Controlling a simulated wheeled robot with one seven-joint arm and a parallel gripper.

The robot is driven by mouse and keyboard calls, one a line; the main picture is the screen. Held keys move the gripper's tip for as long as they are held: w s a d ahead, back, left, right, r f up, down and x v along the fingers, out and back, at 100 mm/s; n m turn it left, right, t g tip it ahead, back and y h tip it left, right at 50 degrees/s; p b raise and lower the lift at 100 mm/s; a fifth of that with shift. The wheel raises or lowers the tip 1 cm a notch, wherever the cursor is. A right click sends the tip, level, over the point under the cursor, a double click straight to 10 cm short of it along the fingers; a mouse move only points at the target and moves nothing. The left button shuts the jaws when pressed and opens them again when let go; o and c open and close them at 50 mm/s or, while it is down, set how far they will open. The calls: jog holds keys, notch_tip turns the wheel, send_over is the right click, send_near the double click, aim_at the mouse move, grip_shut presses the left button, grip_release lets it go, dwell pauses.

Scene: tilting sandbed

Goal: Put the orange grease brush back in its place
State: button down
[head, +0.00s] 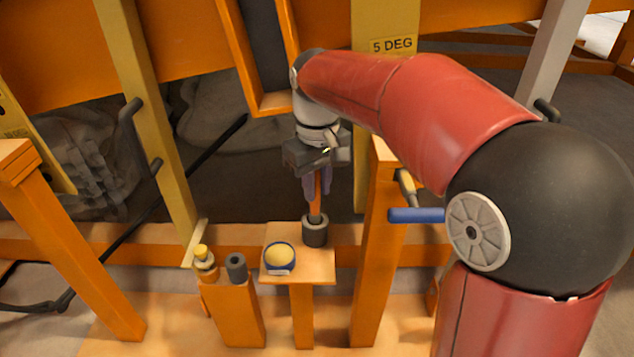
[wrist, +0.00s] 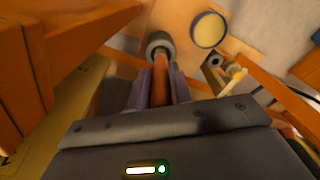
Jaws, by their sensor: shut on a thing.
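The orange grease brush (head: 317,195) is upright between the fingers of my gripper (head: 317,184), which is shut on its handle. Its lower end is at a dark grey cup-like holder (head: 315,232) on a small wooden shelf (head: 301,276). In the wrist view the brush (wrist: 160,70) runs down between the fingers of my gripper (wrist: 160,88) to the round mouth of the grey holder (wrist: 159,42). The brush's bristle end is hidden, and I cannot tell how deep it sits in the holder.
A blue-rimmed tin of yellow grease (head: 279,258) stands on the shelf, left of the holder. An orange post (head: 236,310) to the left carries a dark tube (head: 236,267) and a yellow-topped item (head: 203,258). A blue handle (head: 416,215) sticks out by the right post (head: 376,270).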

aim_at(317, 172)
jog(key=shift+f+b, duration=0.8)
jog(key=shift+f, duration=0.65)
jog(key=c, duration=0.7)
grip_release()
notch_tip(317, 172, up, 6)
jog(key=p, duration=0.5)
jog(key=shift+f, duration=0.1)
jog(key=shift+r+p, duration=0.3)
jog(key=shift+r, duration=0.8)
